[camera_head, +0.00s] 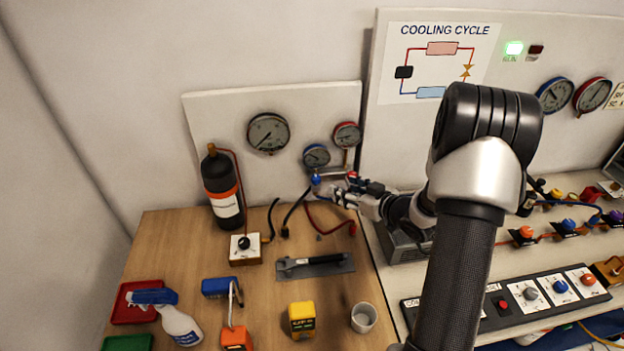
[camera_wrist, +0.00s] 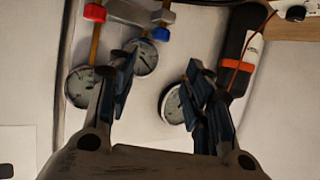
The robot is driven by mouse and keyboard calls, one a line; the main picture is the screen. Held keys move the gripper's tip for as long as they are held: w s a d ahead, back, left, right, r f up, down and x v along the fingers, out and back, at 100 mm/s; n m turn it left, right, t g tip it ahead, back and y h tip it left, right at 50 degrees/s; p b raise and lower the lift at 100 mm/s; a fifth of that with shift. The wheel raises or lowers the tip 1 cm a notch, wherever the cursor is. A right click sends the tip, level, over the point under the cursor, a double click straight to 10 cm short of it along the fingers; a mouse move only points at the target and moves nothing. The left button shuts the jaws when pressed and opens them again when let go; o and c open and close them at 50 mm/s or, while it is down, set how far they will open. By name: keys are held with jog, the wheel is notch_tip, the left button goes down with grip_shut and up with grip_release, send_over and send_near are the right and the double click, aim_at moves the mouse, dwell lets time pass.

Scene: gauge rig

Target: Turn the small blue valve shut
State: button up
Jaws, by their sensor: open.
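The small blue valve (camera_head: 316,180) is a blue knob at the left end of the gauge manifold, below the small blue-rimmed gauge (camera_head: 316,156). In the wrist view the blue valve (camera_wrist: 161,34) shows upper middle, just beyond the left-hand fingertip. A red knob (camera_wrist: 95,12) sits at the manifold's other end. My gripper (camera_head: 334,190) is open and empty, close to the right of the blue valve. In the wrist view my gripper (camera_wrist: 163,62) has its dark fingers spread apart, and the valve is not between the pads. Whether a finger touches it cannot be told.
A red-rimmed gauge (camera_head: 347,135) and a large gauge (camera_head: 268,132) are on the panel. Black and red hoses (camera_head: 294,211) hang below the manifold. A black cylinder (camera_head: 222,186) stands left. A flat tool (camera_head: 314,265) and a grey cup (camera_head: 364,317) are on the bench.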

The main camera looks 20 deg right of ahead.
aim_at(316, 177)
jog(key=b+x, duration=0.2)
jog(key=x, duration=1.2)
jog(key=shift+w+a+f, duration=0.1)
jog(key=shift+w+f, duration=0.15)
jog(key=shift+w, duration=0.05)
jog(key=shift+c, duration=0.2)
jog(key=c, duration=1)
